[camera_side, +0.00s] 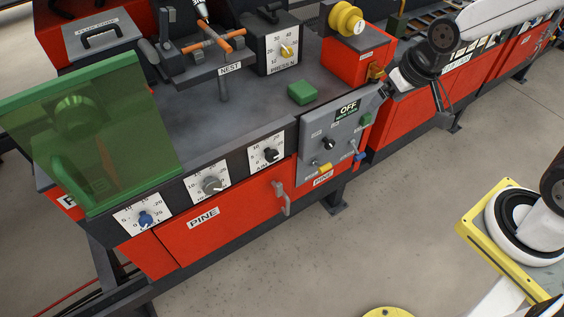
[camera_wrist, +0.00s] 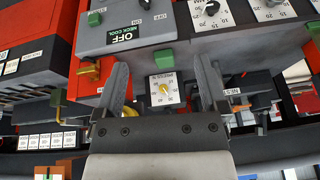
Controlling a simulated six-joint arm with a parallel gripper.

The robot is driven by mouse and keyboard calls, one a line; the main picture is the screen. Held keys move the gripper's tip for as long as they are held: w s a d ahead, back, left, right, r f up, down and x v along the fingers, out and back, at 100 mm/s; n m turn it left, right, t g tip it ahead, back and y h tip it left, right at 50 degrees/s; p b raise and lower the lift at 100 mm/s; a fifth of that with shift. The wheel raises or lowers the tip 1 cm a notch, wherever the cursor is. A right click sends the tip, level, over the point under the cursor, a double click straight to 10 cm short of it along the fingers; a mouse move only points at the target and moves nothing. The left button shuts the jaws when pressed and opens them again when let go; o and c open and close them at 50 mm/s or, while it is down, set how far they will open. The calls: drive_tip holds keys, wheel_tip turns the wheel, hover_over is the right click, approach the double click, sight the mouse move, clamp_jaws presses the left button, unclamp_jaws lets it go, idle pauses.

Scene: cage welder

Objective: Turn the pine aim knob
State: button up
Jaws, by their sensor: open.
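The pine aim knob (camera_side: 270,154) appears to be the black round knob on a white dial, the rightmost of three on the front of the red PINE cabinet (camera_side: 240,228). Its small label is hard to read. It also seems to show as a dark knob (camera_wrist: 211,9) at the top edge of the wrist view. My gripper (camera_side: 418,98) is right of the PINE control panel in the side view, well apart from the knob. In the wrist view my gripper (camera_wrist: 162,76) is open and empty, with the PRESS N dial (camera_wrist: 165,89) seen between its fingers.
A grey knob (camera_side: 211,184) and a blue knob (camera_side: 145,219) sit left on the same front. The grey OFF panel (camera_side: 345,133) with switches stands between my gripper and the dials. A green translucent screen (camera_side: 85,135) rises at left. The floor in front is partly clear.

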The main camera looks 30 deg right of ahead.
drive_tip(key=w+a+m+t, duration=0.8)
drive_tip(key=w+a+t, duration=0.3)
drive_tip(key=a+t, duration=0.35)
approach(273, 158)
drive_tip(key=w, duration=0.3)
drive_tip(key=shift+s+a+r+g+h, duration=0.1)
drive_tip(key=shift+s+r+g+h, duration=0.05)
drive_tip(key=shift+r+g+h, duration=0.2)
drive_tip(key=shift+w, duration=3.9)
